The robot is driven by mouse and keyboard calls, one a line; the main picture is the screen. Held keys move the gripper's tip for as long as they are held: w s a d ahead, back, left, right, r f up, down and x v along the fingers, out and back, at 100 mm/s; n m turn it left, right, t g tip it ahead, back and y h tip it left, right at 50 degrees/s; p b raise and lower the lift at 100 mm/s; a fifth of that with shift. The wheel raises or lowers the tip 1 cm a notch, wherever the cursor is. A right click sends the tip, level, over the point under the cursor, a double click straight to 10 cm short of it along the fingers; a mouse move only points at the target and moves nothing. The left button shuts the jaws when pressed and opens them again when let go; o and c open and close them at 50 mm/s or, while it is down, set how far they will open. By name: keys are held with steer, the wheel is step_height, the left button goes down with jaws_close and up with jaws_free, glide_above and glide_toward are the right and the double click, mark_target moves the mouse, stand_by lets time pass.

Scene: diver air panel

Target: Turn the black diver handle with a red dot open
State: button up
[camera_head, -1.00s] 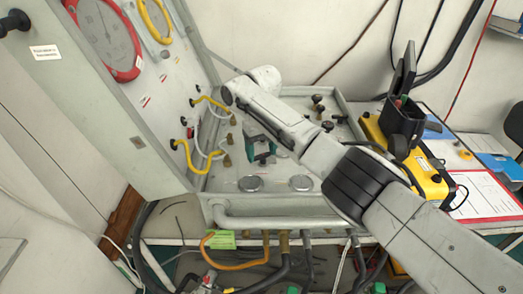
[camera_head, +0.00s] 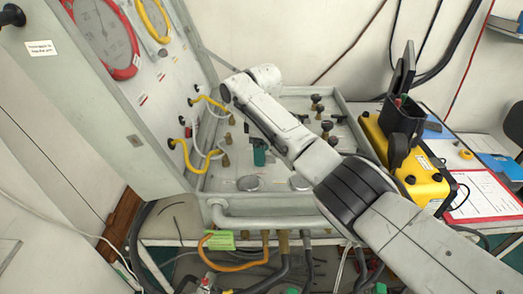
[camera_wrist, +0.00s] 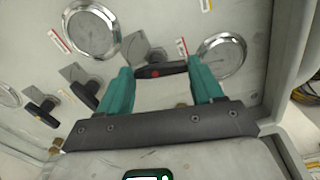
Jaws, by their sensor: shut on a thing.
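The black handle with a red dot (camera_wrist: 152,72) is on the pale panel in the upper middle of the wrist view. It lies nearly level in the picture, between two round gauges. My gripper (camera_wrist: 161,76) has its two teal fingers at the two ends of this handle and is shut on it. In the head view only a teal part of my gripper (camera_head: 260,154) shows low over the panel, and my arm hides much around it. The handle cannot be made out there.
Two more black handles (camera_wrist: 41,114) sit at the left of the wrist view. A gauge (camera_wrist: 92,32) is left of the gripped handle, another (camera_wrist: 222,55) right. In the head view, yellow hoses (camera_head: 196,160) hang left and a yellow case (camera_head: 416,168) stands right.

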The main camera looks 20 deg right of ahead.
steer(key=shift+n, duration=0.8)
steer(key=shift+r, duration=0.1)
steer(key=o, duration=1.1)
steer(key=shift+c, duration=0.2)
step_height(320, 180, up, 11)
steer(key=b, duration=0.2)
steer(key=shift+f, duration=0.2)
